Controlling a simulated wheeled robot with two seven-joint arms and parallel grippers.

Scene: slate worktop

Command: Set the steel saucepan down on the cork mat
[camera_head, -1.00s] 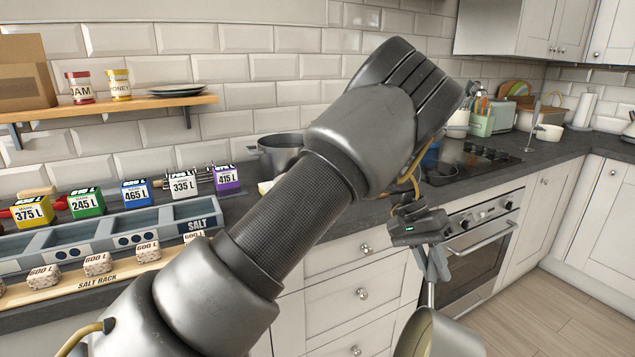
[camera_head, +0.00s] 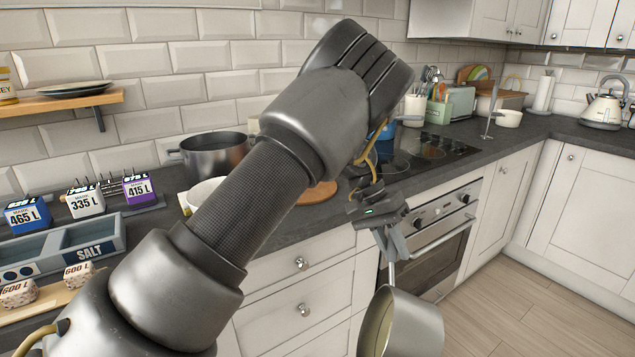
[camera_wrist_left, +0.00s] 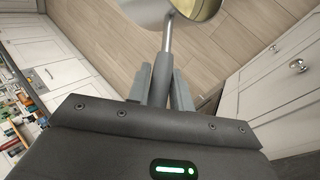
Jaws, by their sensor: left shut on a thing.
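The steel saucepan (camera_head: 418,322) hangs by its handle in front of the lower cabinets and oven, below worktop height and tilted, its opening facing left. My left gripper (camera_head: 391,248) is shut on the saucepan's handle. The wrist view shows the fingers (camera_wrist_left: 164,88) on both sides of the handle, with part of the saucepan (camera_wrist_left: 200,8) cut off at the top edge. A round brown mat (camera_head: 320,194), which looks like the cork mat, lies on the worktop behind my left arm, which hides part of it. My right gripper is not in view.
A grey pot (camera_head: 213,156) and a white bowl (camera_head: 203,192) stand left of the mat. The black hob (camera_head: 430,150) is right of it, above the oven (camera_head: 440,240). A salt rack (camera_head: 85,240) and several labelled boxes are at the left. The floor is clear.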

